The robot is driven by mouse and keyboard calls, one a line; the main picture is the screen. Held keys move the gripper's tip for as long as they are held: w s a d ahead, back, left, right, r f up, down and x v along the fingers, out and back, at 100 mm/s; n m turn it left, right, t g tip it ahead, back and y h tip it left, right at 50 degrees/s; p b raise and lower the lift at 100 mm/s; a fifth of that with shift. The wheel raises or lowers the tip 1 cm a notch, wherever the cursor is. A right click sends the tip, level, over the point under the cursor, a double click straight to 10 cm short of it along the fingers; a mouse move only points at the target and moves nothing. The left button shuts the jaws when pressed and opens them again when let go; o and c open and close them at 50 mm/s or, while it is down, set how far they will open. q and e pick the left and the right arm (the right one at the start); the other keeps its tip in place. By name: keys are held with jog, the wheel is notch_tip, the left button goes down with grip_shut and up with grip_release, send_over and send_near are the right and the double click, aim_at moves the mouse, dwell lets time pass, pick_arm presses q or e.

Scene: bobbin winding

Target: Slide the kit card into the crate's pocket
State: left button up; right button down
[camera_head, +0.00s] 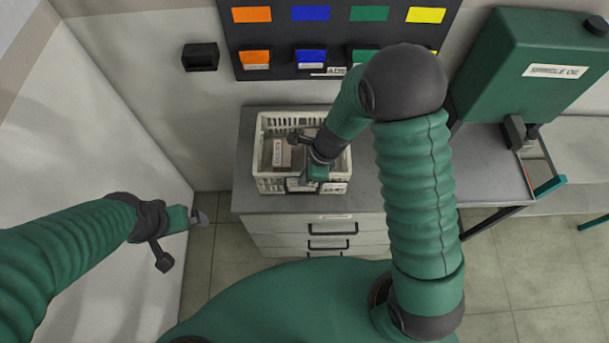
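The crate (262,128) is a cream, open-topped basket on the grey cabinet top. Its front wall bears a dark patch with pale strips (300,187) that may be the pocket; I cannot tell it clearly. No kit card can be made out for certain. My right gripper (299,160) is over the front part of the crate, its dark fingers spread apart, with nothing visible between them. It hides part of the crate's inside and front rim. My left gripper (182,240) is open and empty, in the air left of the cabinet.
A labelled box (281,153) lies in the crate. The grey cabinet top (370,190) is bare right of the crate. A dark wall board (290,40) with coloured cards stands behind. A green tank (535,65) is at the right.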

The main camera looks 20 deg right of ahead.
jog(key=shift+f, duration=0.15)
jog(key=shift+f+b, duration=0.35)
jog(key=c, duration=1.5)
grip_release()
jog(key=shift+c, duration=0.2)
jog(key=shift+r, duration=0.1)
jog(key=v, duration=1.6)
jog(key=shift+d+r, duration=0.25)
